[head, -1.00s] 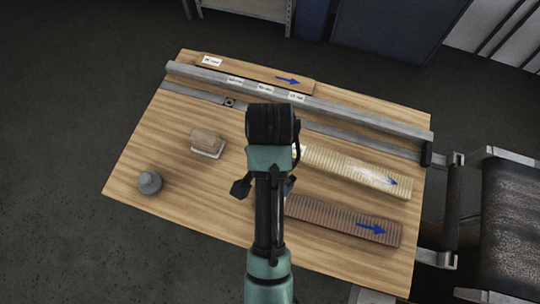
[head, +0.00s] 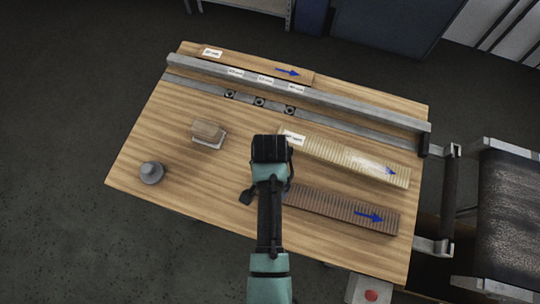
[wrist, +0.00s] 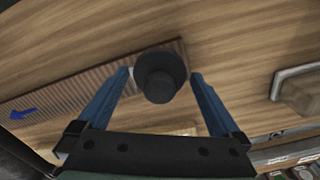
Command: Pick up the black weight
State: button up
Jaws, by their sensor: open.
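The black weight (wrist: 160,77) shows in the wrist view as a dark round piece with a wider body and a narrower top. It stands on wood at the end of the brown ribbed strip (wrist: 85,88). My gripper (wrist: 160,82) is open, with one blue finger on each side of the weight and a small gap at each side. How far the fingertips are above the wood is unclear. In the head view my arm hides the weight, and my gripper (head: 267,192) is partly covered by the arm.
A grey weight (head: 151,173) stands at the table's left corner. A wooden block (head: 208,131) on a pale base lies behind it. A pale ribbed strip (head: 350,158) and the brown strip (head: 345,211) lie right. A metal rail (head: 350,111) runs along the back.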

jog(key=shift+f, duration=0.25)
jog(key=shift+c, duration=0.3)
grip_shut()
